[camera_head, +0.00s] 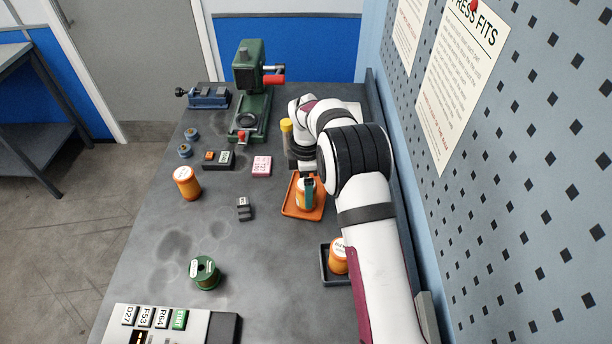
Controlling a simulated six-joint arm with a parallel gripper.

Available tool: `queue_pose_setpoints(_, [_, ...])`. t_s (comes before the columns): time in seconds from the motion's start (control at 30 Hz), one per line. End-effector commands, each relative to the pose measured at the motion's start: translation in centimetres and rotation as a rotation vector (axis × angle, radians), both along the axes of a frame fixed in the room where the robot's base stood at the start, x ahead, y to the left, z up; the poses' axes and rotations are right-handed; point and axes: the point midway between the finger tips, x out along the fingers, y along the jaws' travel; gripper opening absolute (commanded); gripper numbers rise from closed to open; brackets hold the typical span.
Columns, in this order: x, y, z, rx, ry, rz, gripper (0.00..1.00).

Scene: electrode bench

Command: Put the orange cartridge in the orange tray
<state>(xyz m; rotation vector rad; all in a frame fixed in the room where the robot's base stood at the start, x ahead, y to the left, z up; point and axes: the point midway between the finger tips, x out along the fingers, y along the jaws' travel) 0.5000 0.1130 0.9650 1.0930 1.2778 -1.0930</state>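An orange cartridge (301,200) with a pale label is at the orange tray (289,207), upright and within the tray's outline. My gripper (307,186) points down at this cartridge, with a dark and teal finger across its near side. The far finger is hidden, so I cannot tell whether the gripper is closed on it or whether the cartridge rests on the tray floor. A second orange cartridge (187,184) stands on the open bench at the left. A third orange cartridge (338,262) stands in a dark tray (329,281), partly behind my arm.
A green press (250,90) and a blue vise (208,98) stand at the back. A yellow-capped tube (287,128) is close by my wrist. A green spool (205,273), a pink block (262,166) and small dark blocks lie left of the tray. A pegboard wall (520,180) bounds the right.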

Motion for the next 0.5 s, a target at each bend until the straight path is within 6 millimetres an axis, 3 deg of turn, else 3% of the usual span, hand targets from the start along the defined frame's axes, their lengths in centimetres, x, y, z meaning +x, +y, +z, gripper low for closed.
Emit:
queue_pose_setpoints(0.1, [0.1,0.0,3.6,0.002,-0.005,-0.001,0.96])
queue_pose_setpoints(0.3, [0.0,0.0,8.5,0.002,-0.004,0.0,0.96])
queue_pose_setpoints(0.5, [0.0,0.0,10.2,0.001,-0.001,0.001,0.96])
